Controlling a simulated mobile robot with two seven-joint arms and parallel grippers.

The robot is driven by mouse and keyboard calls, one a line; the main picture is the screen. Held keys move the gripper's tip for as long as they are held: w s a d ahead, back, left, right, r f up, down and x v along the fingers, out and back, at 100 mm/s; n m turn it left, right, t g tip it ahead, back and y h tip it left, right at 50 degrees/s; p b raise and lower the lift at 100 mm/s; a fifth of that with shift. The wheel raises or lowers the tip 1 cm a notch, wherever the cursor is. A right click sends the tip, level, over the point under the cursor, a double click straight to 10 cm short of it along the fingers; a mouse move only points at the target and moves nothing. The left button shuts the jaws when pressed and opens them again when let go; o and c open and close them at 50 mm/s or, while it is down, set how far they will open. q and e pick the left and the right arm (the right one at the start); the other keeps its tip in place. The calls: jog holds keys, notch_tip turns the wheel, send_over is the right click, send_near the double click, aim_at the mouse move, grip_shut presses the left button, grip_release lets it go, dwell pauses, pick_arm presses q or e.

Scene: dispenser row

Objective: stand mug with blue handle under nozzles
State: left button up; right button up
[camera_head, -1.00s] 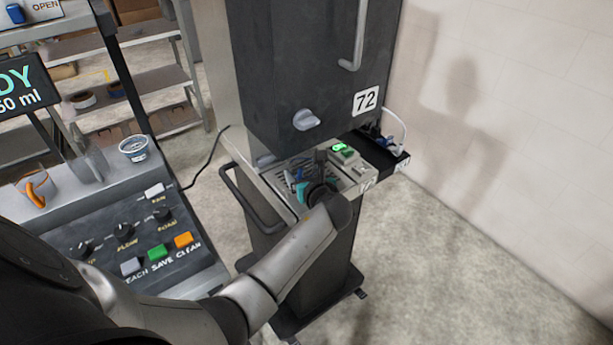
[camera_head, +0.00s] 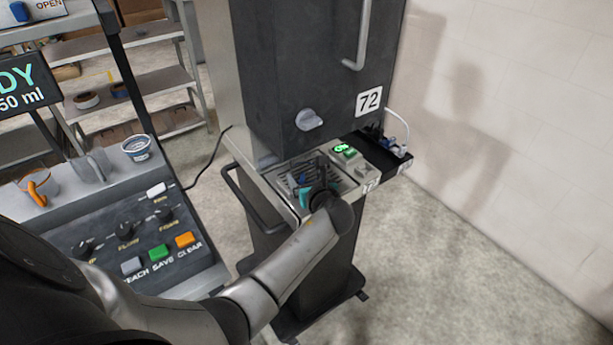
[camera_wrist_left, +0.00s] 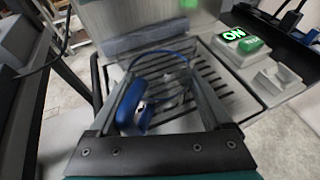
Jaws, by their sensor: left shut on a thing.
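The clear mug (camera_wrist_left: 170,88) has a blue handle (camera_wrist_left: 133,104) and a blue rim. It is between the fingers of my left gripper (camera_wrist_left: 157,75), which is shut on it. The mug is over the slotted drip tray (camera_wrist_left: 228,101); whether its base touches the tray I cannot tell. In the head view, my left gripper (camera_head: 311,182) is over the tray below the dark dispenser (camera_head: 290,75), and only a bit of blue of the mug shows beside it. The nozzles are hidden under the dispenser body. My right gripper is not in view.
A lit green ON switch (camera_head: 344,149) is right of the tray. A black power strip (camera_head: 385,150) with plugs lies beyond it. A console (camera_head: 130,235) with knobs and buttons stands left, holding an orange-handled mug (camera_head: 38,191) and a small tub (camera_head: 136,147). A rail (camera_head: 240,205) is at the cart's left.

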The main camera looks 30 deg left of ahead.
pick_arm(q)
jog(key=shift+f, duration=0.2)
jog(key=o, duration=1.2)
jog(key=shift+c, duration=0.2)
jog(key=shift+d, duration=0.1)
jog(key=p+v, duration=0.3)
jog(key=v, duration=1.2)
